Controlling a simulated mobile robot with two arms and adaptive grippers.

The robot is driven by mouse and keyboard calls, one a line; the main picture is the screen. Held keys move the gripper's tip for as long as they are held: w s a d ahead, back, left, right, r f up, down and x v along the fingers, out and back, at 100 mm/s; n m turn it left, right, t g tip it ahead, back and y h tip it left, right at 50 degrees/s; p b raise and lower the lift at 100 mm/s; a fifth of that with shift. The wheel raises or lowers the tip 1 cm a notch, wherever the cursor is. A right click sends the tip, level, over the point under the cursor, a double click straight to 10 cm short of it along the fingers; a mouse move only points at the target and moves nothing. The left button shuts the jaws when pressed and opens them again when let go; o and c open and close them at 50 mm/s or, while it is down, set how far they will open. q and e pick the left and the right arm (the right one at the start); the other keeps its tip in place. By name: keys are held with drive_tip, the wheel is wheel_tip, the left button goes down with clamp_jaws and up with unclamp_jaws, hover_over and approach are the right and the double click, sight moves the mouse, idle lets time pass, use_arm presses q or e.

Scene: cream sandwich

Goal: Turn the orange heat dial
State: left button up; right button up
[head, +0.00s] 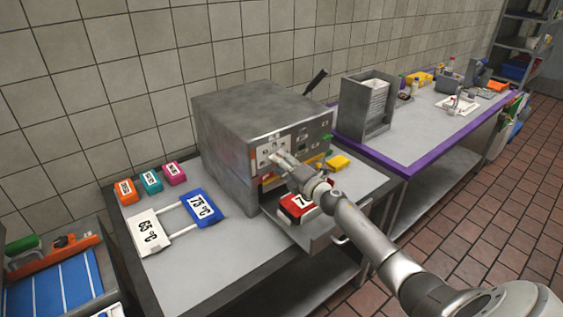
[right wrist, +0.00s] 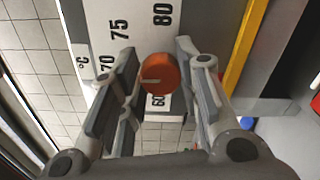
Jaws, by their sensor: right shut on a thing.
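The orange heat dial (right wrist: 161,72) shows in the right wrist view, on a white scale panel (right wrist: 118,14) with the marks 60, 70, 75 and 80. A pale pointer line on the dial points left in that view. My right gripper (right wrist: 158,84) has one finger on each side of the dial and is shut on it. In the head view the right gripper (head: 276,157) is at the front of the grey metal machine (head: 235,125), and it hides the dial. My left gripper is not in view.
An open drawer (head: 318,236) below my right arm holds a red block (head: 297,205). A white 65 °C sign (head: 148,232) and a blue 75 °C sign (head: 203,207) lie on the table. Orange, teal and pink blocks stand behind them. A purple-edged table (head: 440,130) is at right.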

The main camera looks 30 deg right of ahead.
drive_tip(key=shift+m, duration=0.3)
idle(0.4)
drive_tip(key=o, duration=1)
drive_tip(key=s, duration=0.8)
drive_tip(key=s+d, duration=0.1)
drive_tip(key=s, duration=0.3)
drive_tip(key=shift+f, duration=0.1)
